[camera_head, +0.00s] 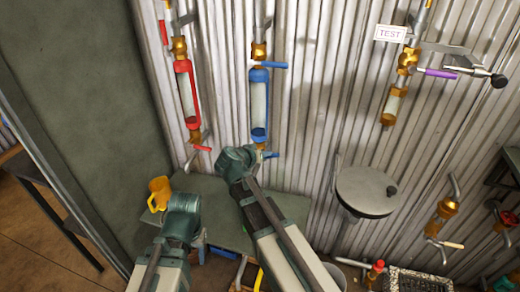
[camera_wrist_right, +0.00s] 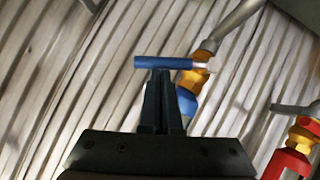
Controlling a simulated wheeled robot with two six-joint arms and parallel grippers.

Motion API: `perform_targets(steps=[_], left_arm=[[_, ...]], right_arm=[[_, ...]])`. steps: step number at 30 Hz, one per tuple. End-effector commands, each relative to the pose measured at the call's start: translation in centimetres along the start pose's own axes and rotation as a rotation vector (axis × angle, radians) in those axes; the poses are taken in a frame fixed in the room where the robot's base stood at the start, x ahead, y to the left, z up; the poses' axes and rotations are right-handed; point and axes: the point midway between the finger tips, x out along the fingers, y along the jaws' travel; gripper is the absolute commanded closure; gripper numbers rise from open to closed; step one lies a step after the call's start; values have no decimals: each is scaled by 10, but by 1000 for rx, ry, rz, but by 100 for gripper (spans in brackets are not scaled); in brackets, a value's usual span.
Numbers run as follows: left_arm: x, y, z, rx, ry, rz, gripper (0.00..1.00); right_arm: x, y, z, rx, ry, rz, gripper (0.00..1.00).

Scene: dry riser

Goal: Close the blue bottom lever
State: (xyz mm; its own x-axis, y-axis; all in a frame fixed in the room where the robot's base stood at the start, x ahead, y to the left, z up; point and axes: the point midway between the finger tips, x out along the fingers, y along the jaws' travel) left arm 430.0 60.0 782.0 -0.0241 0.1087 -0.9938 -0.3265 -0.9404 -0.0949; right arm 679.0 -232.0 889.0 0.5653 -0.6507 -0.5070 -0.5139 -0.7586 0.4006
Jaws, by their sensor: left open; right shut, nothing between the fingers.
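The blue bottom lever (camera_head: 270,155) sits at the foot of the blue-framed sight glass (camera_head: 259,105) on the wall. In the right wrist view the lever (camera_wrist_right: 163,62) lies crosswise, with its right end at a brass valve (camera_wrist_right: 195,75). My right gripper (camera_wrist_right: 160,73) is shut and empty, its fingertips just below the lever's middle; I cannot tell whether they touch. In the head view my right wrist covers part of the pipe beside the lever. My left gripper (camera_head: 183,210) is open at the lower left, away from the lever; its fingers are mostly hidden.
A red-framed sight glass (camera_head: 187,92) with a red bottom lever (camera_head: 203,148) stands to the left. A yellow mug (camera_head: 158,193) is on the grey table (camera_head: 228,225). A round grey seat (camera_head: 367,192) is to the right.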

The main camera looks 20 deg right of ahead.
Motion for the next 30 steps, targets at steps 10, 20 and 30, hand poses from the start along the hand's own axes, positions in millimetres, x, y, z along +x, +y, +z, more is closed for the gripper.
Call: perform_targets(steps=[10, 20, 30], left_arm=[[9, 1, 0, 0, 0, 0, 49], [16, 2, -1, 0, 0, 0, 49], [17, 2, -1, 0, 0, 0, 49]], right_arm=[[12, 8, 20, 225, -1, -147, 100], [18, 8, 26, 253, -1, -170, 100], [19, 8, 28, 252, -2, -168, 100]])
